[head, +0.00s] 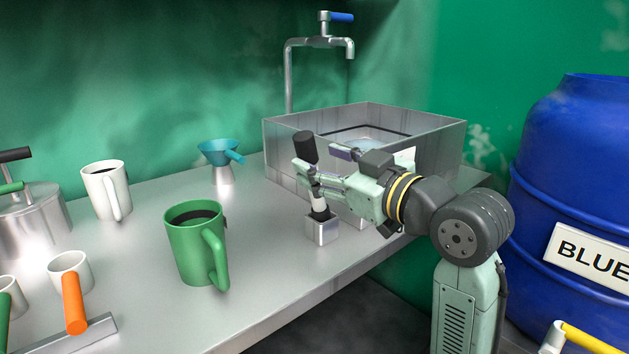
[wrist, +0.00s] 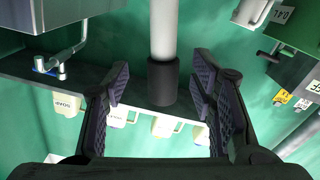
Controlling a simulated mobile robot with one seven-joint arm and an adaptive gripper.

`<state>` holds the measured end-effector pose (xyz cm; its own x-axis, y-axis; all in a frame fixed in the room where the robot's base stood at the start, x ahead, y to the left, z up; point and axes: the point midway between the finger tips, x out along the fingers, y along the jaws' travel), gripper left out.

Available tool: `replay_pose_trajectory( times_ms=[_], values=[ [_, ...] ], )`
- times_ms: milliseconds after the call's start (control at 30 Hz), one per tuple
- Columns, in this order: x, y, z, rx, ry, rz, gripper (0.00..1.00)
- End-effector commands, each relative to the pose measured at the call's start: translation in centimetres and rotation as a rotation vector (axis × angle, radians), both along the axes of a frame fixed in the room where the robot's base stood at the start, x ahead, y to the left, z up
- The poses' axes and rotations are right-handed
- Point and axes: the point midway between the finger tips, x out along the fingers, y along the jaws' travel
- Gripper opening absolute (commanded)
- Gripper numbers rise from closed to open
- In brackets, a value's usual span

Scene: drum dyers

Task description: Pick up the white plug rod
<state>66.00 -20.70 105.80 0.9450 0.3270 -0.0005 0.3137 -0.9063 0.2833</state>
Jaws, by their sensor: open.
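The white plug rod (head: 319,203) with a thick black grip (head: 306,147) on top stands, a little tilted, in a small square metal holder (head: 322,231) near the table's right edge. My gripper (head: 318,167) is at the rod's upper part, below the grip's top, with its fingers spread. In the wrist view the white shaft (wrist: 164,30) and black grip (wrist: 163,83) show between the two open fingers (wrist: 160,88), with a gap on each side. The fingers hide part of the rod in the head view.
A metal sink (head: 365,120) stands behind my gripper under a tap (head: 320,42). A green mug (head: 195,245), a white mug (head: 106,190) and a blue funnel (head: 219,152) stand to the left. A blue barrel (head: 570,170) is on the right.

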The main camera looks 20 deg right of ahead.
Motion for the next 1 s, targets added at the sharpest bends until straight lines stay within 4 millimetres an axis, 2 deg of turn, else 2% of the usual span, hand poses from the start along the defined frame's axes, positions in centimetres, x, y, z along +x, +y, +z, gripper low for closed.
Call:
replay_pose_trajectory(
  times_ms=[100, 233, 533, 1000],
  values=[
    [1.7, 1.1, 0.2, 0.001, 0.001, 0.004, 0.51],
    [3.1, 1.4, 0.1, 0.002, 0.001, 0.002, 0.51],
    [3.5, 1.6, 0.0, 0.001, -0.001, 0.000, 0.50],
    [3.5, 1.6, 0.0, 0.000, -0.001, 0.000, 0.19]
  ],
)
